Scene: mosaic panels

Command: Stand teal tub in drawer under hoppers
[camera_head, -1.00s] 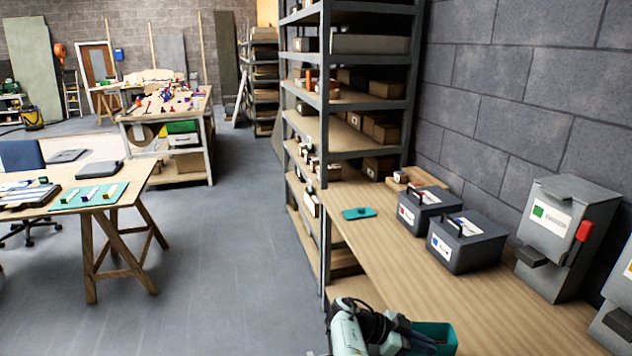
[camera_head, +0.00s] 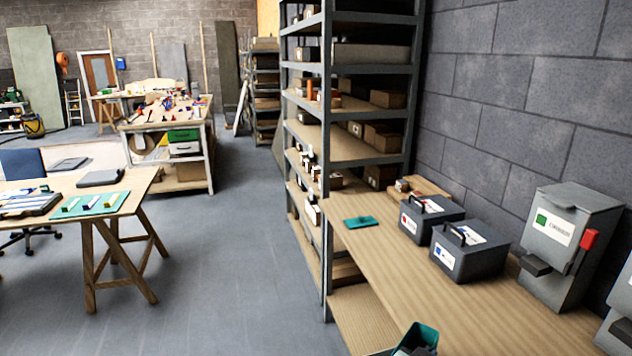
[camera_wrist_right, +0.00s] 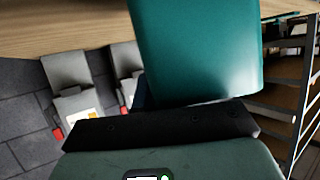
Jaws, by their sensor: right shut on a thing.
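The teal tub (camera_head: 425,334) shows at the bottom edge of the head view, cut off by the frame, by the front edge of the bench. It also fills the upper middle of the right wrist view (camera_wrist_right: 200,50). My right gripper (camera_wrist_right: 152,110) is shut on the tub; its fingers are mostly hidden behind it. A grey hopper (camera_head: 568,245) with a red lever stands on the bench at the right, and a second is cut off at the right edge. Hoppers also show in the wrist view (camera_wrist_right: 75,100). I cannot make out the drawer. My left gripper is not in view.
Two dark lidded boxes (camera_head: 470,252) stand on the wooden bench (camera_head: 400,268), with a small teal tray (camera_head: 361,222) nearby. A tall metal shelf (camera_head: 350,130) rises behind the bench. Open floor (camera_head: 220,270) lies to the left.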

